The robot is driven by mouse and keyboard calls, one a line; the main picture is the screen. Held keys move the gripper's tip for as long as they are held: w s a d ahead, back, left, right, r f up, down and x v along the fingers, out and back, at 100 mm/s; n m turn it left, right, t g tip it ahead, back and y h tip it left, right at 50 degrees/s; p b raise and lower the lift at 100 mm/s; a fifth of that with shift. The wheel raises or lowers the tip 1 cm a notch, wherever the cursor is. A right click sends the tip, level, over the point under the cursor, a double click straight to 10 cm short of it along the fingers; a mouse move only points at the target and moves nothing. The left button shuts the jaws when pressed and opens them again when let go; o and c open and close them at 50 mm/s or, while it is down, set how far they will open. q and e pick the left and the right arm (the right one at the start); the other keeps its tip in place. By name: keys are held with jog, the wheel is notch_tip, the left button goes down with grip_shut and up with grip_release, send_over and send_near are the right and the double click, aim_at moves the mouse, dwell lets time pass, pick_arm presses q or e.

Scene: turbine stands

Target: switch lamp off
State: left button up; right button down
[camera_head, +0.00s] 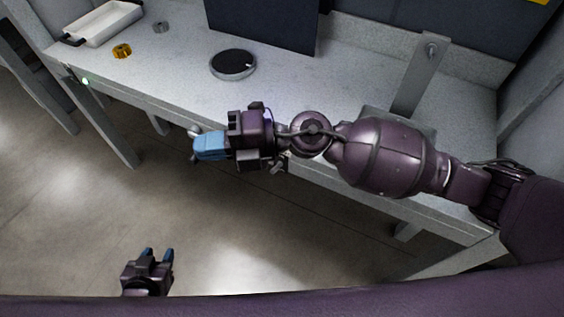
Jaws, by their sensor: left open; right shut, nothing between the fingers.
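A small green light (85,81) glows on the front edge of the grey table, near its left corner. No other lamp is clearly seen. My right gripper (199,147) reaches in from the right, in front of the table's front edge. Its blue fingers are shut and empty, pointing left. They are well to the right of and nearer than the green light. A small metallic knob (193,131) shows partly behind the fingers; I cannot tell whether they touch it. My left gripper (158,252) is low at the bottom left, open and empty, over the floor.
The grey table (180,75) holds a white tray (103,22), a gold ring part (121,51), a grey ring part (160,27), a dark round disc (233,64), a dark panel (265,25) and an upright metal bracket (418,75). The floor in front is clear.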

notch_tip(320, 180, down, 4)
jog(key=n+g+h, duration=0.2)
jog(key=n+h, duration=0.1)
jog(key=h, duration=0.1)
jog(key=n+t+h, duration=0.2)
jog(key=n+h, duration=0.1)
jog(key=h, duration=0.9)
send_near(276, 168)
notch_tip(276, 168, up, 3)
jog(key=d, duration=0.2)
pick_arm(q)
jog(key=shift+s+f, duration=0.1)
jog(key=shift+s, duration=0.1)
pick_arm(e)
jog(key=shift+s+f, duration=0.1)
jog(key=shift+s, duration=0.35)
pick_arm(q)
jog(key=shift+w, duration=0.15)
